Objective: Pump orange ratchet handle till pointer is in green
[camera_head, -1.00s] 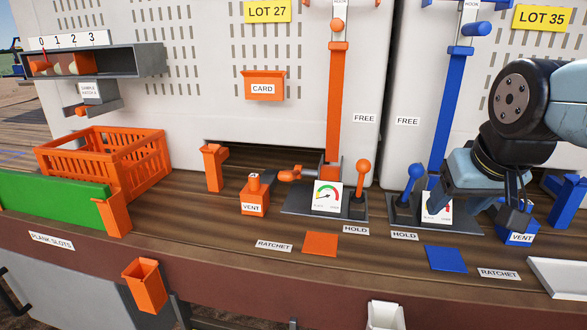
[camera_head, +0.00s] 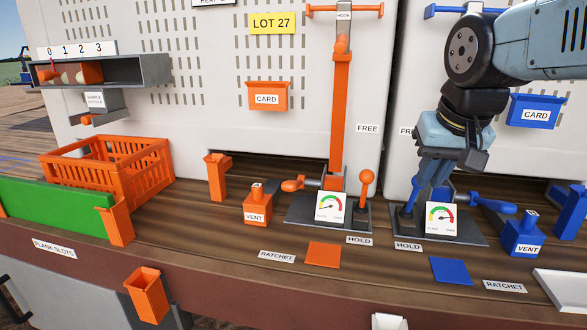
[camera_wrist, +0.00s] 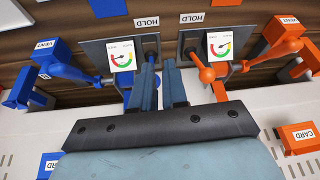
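The orange ratchet handle (camera_head: 293,184) lies roughly level, its knob to the left, behind the orange vent box. The orange gauge (camera_head: 331,207) faces forward, coloured arc and dark pointer; the pointer's zone is too small to tell. It also shows in the wrist view (camera_wrist: 219,46). The orange hold lever (camera_head: 366,183) stands upright to its right. My gripper (camera_head: 422,190) points down at the blue station, right of the orange one, close to the blue hold lever (camera_head: 411,180). In the wrist view my gripper (camera_wrist: 160,64) has a narrow gap between its fingers and no clear object held.
The orange vent box (camera_head: 257,208) is left of the gauge. The tall orange column (camera_head: 340,110) rises behind it. The blue gauge (camera_head: 440,218) and blue vent box (camera_head: 523,235) are at right. An orange crate (camera_head: 100,165) stands at left. The counter front is mostly clear.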

